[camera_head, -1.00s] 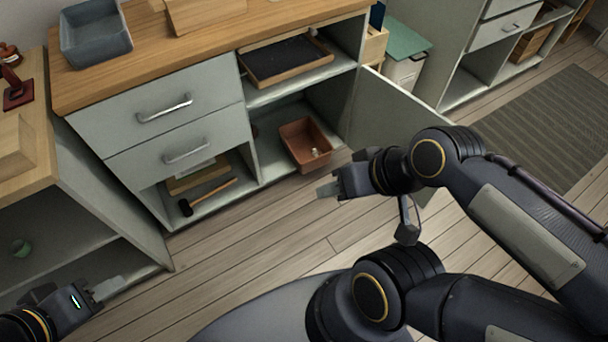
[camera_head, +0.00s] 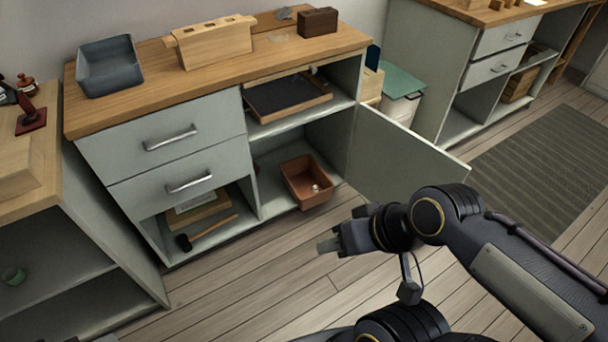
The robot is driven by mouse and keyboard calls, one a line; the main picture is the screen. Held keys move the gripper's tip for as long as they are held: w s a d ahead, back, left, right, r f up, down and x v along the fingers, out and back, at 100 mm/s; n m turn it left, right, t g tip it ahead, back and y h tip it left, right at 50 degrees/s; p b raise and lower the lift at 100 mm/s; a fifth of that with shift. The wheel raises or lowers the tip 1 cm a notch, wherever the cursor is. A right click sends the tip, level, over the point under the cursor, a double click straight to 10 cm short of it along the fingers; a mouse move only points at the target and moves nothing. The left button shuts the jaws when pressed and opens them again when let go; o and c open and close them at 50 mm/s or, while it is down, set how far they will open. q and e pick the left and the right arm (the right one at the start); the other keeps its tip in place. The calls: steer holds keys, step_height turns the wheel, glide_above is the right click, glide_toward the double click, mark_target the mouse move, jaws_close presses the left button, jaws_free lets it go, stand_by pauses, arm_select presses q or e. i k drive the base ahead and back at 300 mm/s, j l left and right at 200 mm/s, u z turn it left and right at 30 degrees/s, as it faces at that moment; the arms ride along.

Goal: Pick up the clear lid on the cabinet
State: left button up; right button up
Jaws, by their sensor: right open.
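A faint, see-through flat piece (camera_head: 278,37), which looks like the clear lid, lies on the wooden top of the cabinet (camera_head: 345,42), between the wooden slotted block and the brown box. Its outline is hard to make out. My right gripper (camera_head: 328,245) is open and empty, in front of the cabinet and well below its top, far from the lid. Only a sliver of my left gripper (camera_head: 108,338) shows at the bottom left edge, so its jaws are hidden.
An open cabinet door (camera_head: 402,160) juts out behind my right arm. A terracotta bin (camera_head: 307,181) sits low inside.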

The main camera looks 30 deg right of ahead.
mark_target(276, 37)
steer(key=i+l+u, duration=0.25)
steer(key=i+l, duration=0.45)
